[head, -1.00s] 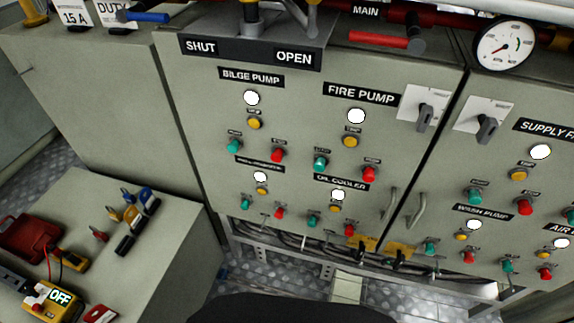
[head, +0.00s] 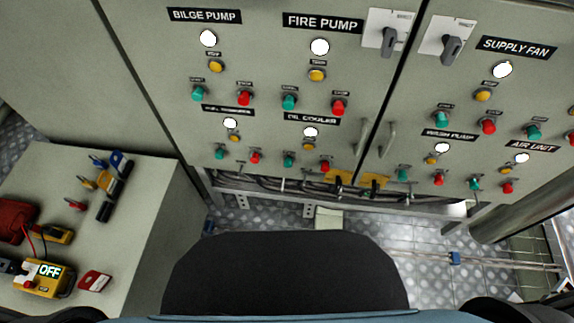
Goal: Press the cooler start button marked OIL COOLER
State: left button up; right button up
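The OIL COOLER label (head: 312,119) is on the grey cabinet front, below the FIRE PUMP group. Under it are a white lamp (head: 311,132), a yellow button (head: 308,146), a green button (head: 288,160) on the left and a red button (head: 325,165) on the right. The small tags by these buttons are too small to read. Neither of my grippers is in view, and nothing of mine covers the OIL COOLER group.
A grey bench (head: 160,180) at the left holds padlocks, a red case and a yellow meter (head: 45,278) reading OFF. Similar button groups surround the cooler group, including WASH PUMP (head: 448,133). Cabinet handles (head: 387,140) stick out to the right. Cables run below.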

aim_at(288, 163)
jog(key=u, duration=2.15)
jog(key=k, duration=1.15)
